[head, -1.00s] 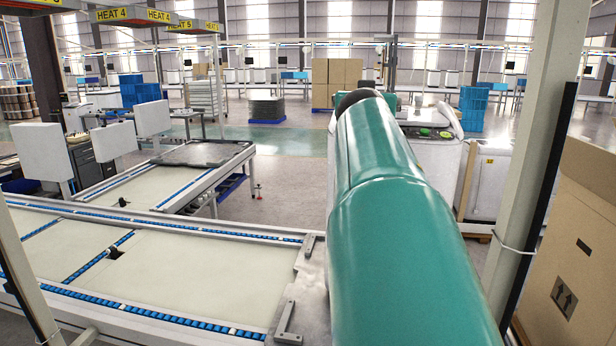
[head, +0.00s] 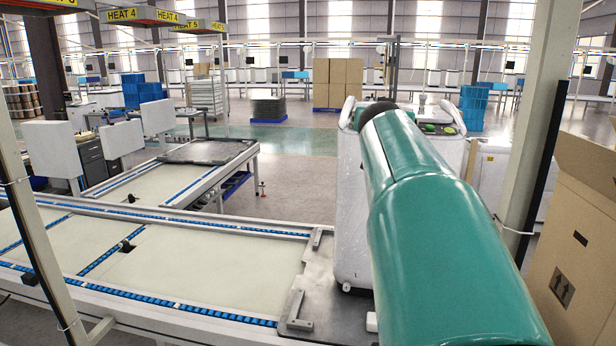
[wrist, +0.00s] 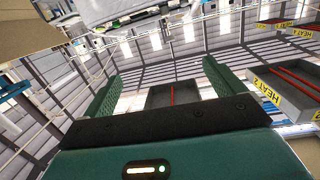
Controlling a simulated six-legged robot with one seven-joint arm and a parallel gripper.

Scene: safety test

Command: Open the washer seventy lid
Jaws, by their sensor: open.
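A white machine, apparently the washer (head: 352,220), stands on the dark end plate of the conveyor in the head view. My gripper (wrist: 163,70) is hidden behind my arm in the head view. In the wrist view its two green fingers are spread apart with nothing between them. A pale panel-like shape shows at the top of that view; I cannot tell what it is.
A conveyor (head: 205,262) with blue rollers runs across the left. A cardboard box (head: 585,235) and a pale post (head: 540,120) stand close on the right. White boards (head: 52,150) stand at the left. Open floor (head: 285,180) lies beyond the conveyor.

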